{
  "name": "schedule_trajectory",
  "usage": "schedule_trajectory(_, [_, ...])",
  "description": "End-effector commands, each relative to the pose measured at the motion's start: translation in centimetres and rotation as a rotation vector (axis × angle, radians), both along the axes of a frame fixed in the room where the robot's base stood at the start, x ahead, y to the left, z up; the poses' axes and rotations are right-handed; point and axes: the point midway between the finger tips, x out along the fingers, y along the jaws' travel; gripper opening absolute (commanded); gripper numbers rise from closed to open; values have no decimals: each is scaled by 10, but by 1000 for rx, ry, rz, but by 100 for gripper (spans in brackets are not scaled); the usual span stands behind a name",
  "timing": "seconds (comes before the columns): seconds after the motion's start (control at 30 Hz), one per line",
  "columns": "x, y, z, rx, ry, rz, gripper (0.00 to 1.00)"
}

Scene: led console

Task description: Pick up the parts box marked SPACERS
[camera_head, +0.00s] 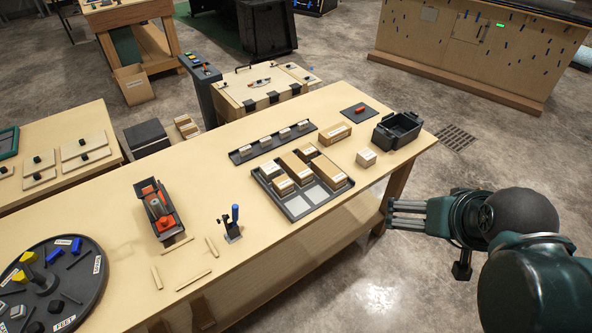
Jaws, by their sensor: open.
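Several small tan parts boxes with white labels sit in a dark divided tray (305,211) on the wooden workbench (230,240). One is a longer box (328,171) on the tray's right side. Another long box (335,134) and a small cube-like box (366,157) stand on the bench outside the tray. The labels are too small to read, so I cannot tell which box is marked SPACERS. My gripper (391,214) is open and empty, off the bench's front right edge, pointing left and apart from every box.
A black open bin (397,130) stands at the bench's right end, near a dark pad (358,112) with a red part. A dark strip (272,142) holds small labelled pieces behind the tray. A blue-handled tool (234,222) stands upright left of the tray. The bench front is mostly clear.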

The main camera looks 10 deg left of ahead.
Motion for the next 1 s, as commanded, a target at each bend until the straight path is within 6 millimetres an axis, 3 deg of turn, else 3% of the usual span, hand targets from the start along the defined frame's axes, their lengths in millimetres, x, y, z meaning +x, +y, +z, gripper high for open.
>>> schedule_trajectory(0.47, [10,4,6,10,12,-10,100])
schedule_trajectory(1.0, [74,33,27,59,90,-99,100])
